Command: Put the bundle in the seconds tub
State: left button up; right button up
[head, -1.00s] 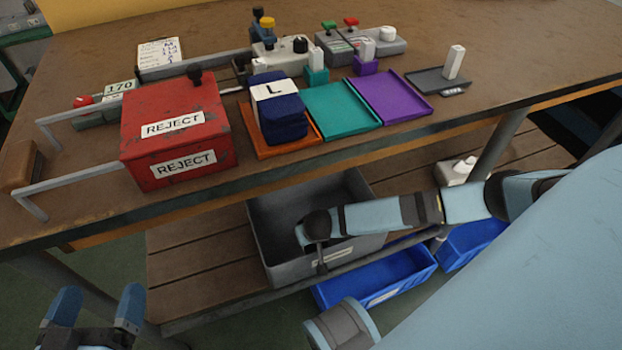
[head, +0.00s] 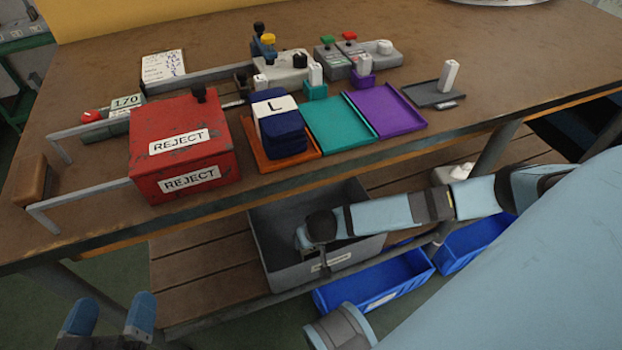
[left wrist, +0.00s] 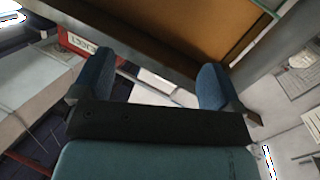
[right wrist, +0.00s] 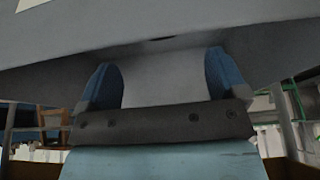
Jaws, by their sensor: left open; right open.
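The bundle (head: 278,125) is a navy folded stack with a white band marked L. It sits on the orange tray (head: 258,157) on the bench. A grey open tub (head: 285,225) stands on the slatted lower shelf; its front label is too small to read, so I cannot confirm it is the seconds tub. My left gripper (head: 111,312) is open and empty, low at the left, in front of the bench and well away from the bundle. My right gripper (right wrist: 160,78) is open by the tub, with a plain grey surface close before its fingers; its fingertips are mostly hidden in the head view.
A red REJECT box (head: 185,150) stands left of the bundle, beside metal rails. Teal (head: 340,122) and purple (head: 386,110) trays lie empty to its right. Control boxes (head: 285,68) stand behind. Blue bins (head: 375,285) sit below the shelf. The bench's front edge lies between levels.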

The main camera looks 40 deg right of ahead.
pick_arm(q)
jog(key=shift+t, duration=0.8)
notch_tip(320, 180, up, 4)
jog(key=shift+a+p, duration=0.15)
jog(key=shift+p, duration=0.75)
pick_arm(e)
jog(key=v, duration=0.6)
jog(key=shift+s+r, duration=0.2)
jog(key=shift+r, duration=0.05)
pick_arm(q)
jog(key=shift+f, duration=0.1)
pick_arm(e)
jog(key=shift+s, duration=0.1)
